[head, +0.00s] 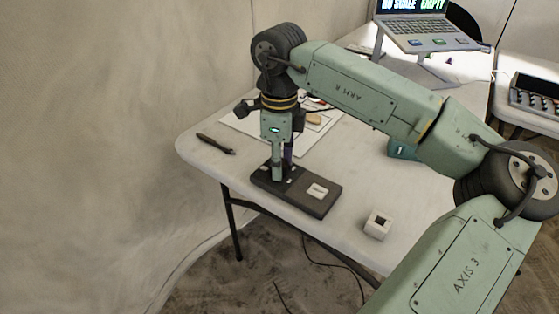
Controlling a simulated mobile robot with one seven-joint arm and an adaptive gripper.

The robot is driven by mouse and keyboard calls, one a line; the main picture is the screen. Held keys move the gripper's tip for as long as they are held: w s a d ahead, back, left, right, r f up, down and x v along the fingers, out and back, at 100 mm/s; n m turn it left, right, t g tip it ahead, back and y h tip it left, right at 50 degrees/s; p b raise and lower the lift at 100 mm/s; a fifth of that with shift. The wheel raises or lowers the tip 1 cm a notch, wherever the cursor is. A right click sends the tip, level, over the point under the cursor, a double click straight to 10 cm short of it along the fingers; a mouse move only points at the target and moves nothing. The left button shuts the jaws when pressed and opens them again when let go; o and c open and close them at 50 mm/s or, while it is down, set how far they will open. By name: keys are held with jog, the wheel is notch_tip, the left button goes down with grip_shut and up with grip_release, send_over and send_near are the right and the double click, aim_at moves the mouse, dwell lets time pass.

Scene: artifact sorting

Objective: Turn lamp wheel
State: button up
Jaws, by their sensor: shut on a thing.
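A dark flat base (318,203) lies near the front left edge of the white table, with a small pale square plate (317,191) on its right part. My gripper (277,174) points straight down over the left part of this base, with its fingers shut at a small part there. The lamp wheel is not clearly seen; the fingers hide what they grip. A dark upright piece (288,152) stands just behind the fingers.
A white hollow block (377,225) stands right of the base near the table (220,150) edge. A dark pen-like tool (215,144) lies to the left. A white sheet (240,125) lies behind. A laptop (428,30) on a stand is at the back, with a teal box (402,149) nearer.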

jog(key=o, duration=1.2)
jog(key=shift+c, duration=0.2)
notch_tip(320, 180, up, 12)
